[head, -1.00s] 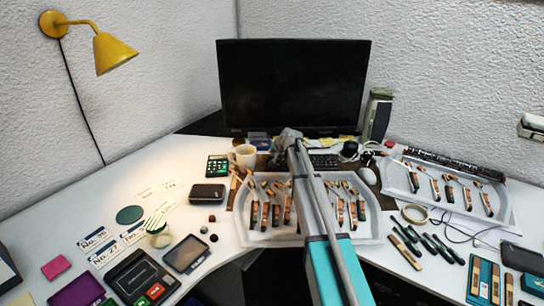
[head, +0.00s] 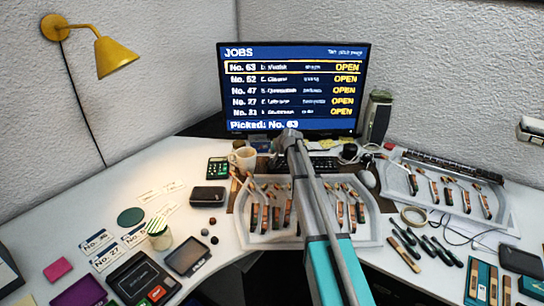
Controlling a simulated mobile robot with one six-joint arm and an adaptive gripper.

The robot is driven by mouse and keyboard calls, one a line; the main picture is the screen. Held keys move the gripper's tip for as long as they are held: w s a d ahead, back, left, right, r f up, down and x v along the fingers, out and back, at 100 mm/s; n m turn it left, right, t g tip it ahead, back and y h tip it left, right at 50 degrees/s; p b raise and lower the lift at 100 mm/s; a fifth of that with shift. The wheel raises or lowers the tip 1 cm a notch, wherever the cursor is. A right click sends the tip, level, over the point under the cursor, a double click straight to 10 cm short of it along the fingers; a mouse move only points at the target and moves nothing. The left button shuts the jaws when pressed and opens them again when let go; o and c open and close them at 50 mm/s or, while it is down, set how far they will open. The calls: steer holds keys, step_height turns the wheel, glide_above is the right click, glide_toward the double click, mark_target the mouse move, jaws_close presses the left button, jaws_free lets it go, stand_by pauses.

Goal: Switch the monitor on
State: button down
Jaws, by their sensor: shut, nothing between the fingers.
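The monitor (head: 293,87) stands at the back of the desk in the corner and its screen is lit. It shows a blue page headed "JOBS" with several numbered rows, each marked "OPEN". The top row, No. 63, has a yellow frame, and the bottom line reads "Picked: No. 63". My gripper (head: 289,137) is at the end of my outstretched arm, just in front of the monitor's lower edge. It is shut with nothing visible in it. Its fingertips are small and partly hidden by my arm, so I cannot tell whether they touch the monitor.
A tray (head: 262,240) with several piano hammer parts lies under my arm. Another tray (head: 397,182) is at right. A yellow lamp (head: 115,55) hangs on the left wall.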

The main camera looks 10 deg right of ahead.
mark_target(273, 158)
steer(key=shift+r, duration=0.2)
stand_by(0.3)
step_height(273, 158, up, 6)
steer(key=p, duration=0.6)
